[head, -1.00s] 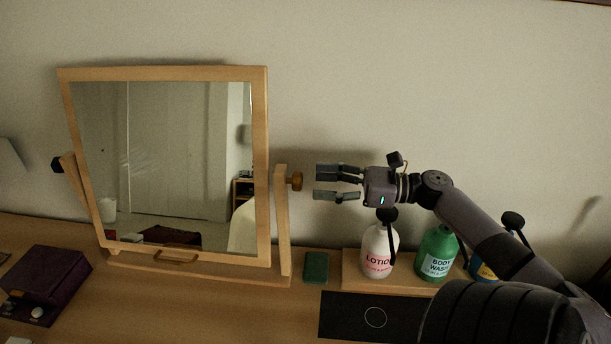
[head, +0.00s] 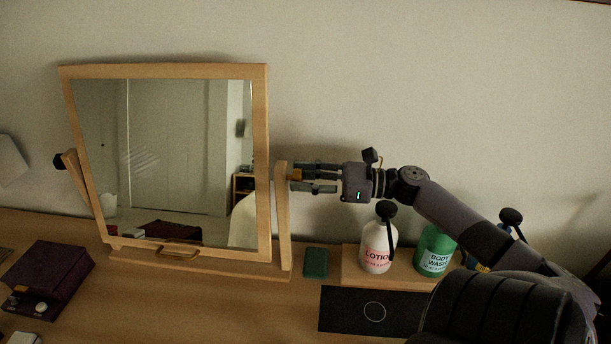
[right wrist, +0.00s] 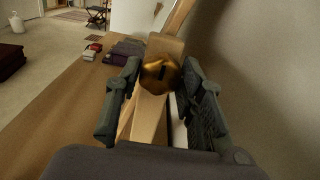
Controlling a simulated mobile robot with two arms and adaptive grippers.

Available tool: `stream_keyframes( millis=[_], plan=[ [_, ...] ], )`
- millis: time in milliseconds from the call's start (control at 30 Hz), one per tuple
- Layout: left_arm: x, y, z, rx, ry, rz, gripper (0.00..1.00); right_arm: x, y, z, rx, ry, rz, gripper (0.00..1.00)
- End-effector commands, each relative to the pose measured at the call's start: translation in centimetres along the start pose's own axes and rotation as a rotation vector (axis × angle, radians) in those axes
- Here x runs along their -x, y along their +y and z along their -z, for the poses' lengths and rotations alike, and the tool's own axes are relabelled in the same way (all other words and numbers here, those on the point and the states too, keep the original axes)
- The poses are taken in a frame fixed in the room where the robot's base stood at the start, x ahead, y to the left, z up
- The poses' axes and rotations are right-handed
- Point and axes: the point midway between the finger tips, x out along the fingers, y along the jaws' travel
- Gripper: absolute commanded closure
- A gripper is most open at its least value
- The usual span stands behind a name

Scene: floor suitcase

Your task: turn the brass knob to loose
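The brass knob (head: 296,174) sits on the right post (head: 283,215) of a tilting mirror (head: 165,160) with a wooden frame. My left gripper is not in view.
Below my right arm, a lotion bottle (head: 377,250) and a green body wash bottle (head: 434,253) stand on a wooden riser (head: 354,270). A green block (head: 316,262), a black panel (head: 345,309) and a purple box (head: 50,274) are on the tabletop.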

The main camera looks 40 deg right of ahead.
Motion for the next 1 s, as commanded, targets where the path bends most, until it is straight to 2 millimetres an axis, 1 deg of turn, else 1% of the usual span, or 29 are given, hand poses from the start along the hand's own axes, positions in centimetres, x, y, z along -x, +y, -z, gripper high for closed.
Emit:
stream_keyframes(
  millis=[33, 67, 400, 567, 733, 867, 1000],
  plan=[
    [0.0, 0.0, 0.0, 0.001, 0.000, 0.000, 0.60, 0.0, 0.0, 0.0, 0.000, 0.000, 0.000, 0.70],
    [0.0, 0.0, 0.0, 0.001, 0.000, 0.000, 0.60, 0.0, 0.0, 0.0, 0.000, 0.000, 0.000, 0.72],
    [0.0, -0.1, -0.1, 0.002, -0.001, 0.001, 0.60, 0.0, 0.0, 0.0, 0.000, 0.000, 0.001, 0.94],
    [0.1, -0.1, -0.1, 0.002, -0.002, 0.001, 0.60, 0.0, 0.0, 0.0, 0.007, 0.000, 0.001, 0.94],
    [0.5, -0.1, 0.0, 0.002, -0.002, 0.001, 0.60, 0.0, 0.0, -0.2, 0.050, -0.002, 0.001, 0.94],
    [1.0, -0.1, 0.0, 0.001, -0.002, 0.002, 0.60, 0.0, 0.0, -0.3, 0.118, -0.005, 0.002, 0.94],
    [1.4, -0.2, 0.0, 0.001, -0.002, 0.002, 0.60, 0.0, -0.1, -0.2, 0.225, -0.004, 0.004, 0.94]
  ],
)
